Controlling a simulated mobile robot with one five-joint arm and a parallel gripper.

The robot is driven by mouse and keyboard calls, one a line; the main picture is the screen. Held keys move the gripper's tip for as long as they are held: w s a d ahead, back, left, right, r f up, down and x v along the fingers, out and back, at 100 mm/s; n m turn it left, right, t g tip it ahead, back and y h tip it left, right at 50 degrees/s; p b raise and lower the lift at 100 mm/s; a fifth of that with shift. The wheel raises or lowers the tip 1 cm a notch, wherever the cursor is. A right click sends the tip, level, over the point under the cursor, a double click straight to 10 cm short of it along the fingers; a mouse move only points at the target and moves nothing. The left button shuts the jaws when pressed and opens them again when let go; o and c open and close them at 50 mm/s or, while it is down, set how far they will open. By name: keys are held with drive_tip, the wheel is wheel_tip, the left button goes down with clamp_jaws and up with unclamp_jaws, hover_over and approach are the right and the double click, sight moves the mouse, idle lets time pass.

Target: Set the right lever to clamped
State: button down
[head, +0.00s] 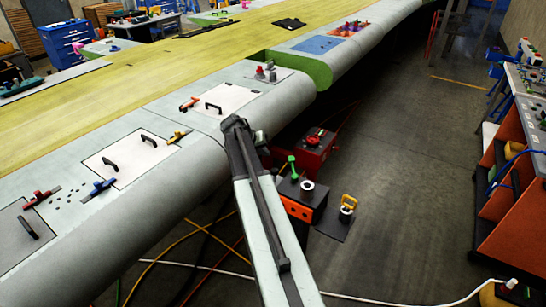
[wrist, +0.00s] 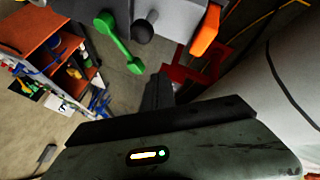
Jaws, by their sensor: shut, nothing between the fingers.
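A green lever (head: 292,166) stands upright on top of a dark box (head: 311,193) beside the wing, left of a white ring (head: 307,186). In the wrist view a green lever (wrist: 120,42) with rounded ends slants across a grey block, next to a black knob (wrist: 143,31). An orange part (wrist: 205,30) is to its right. I cannot tell which of these is the right lever, or whether it is clamped. My gripper (wrist: 159,78) is shut and empty, below the green lever in the picture and apart from it. In the head view my arm hides its fingers.
The pale wing (head: 185,190) runs along the left, with clamps and handled panels on it. A red box (head: 305,155) stands behind the dark box, and a yellow-handled item (head: 348,204) is to its right. Cables cross the floor.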

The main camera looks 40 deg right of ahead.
sight(293, 168)
drive_tip(key=s+d+f+b, duration=0.2)
drive_tip(key=d+f+b, duration=0.3)
drive_tip(key=d, duration=0.3)
drive_tip(key=shift+s+f, duration=0.2)
drive_tip(key=shift+f, duration=0.6)
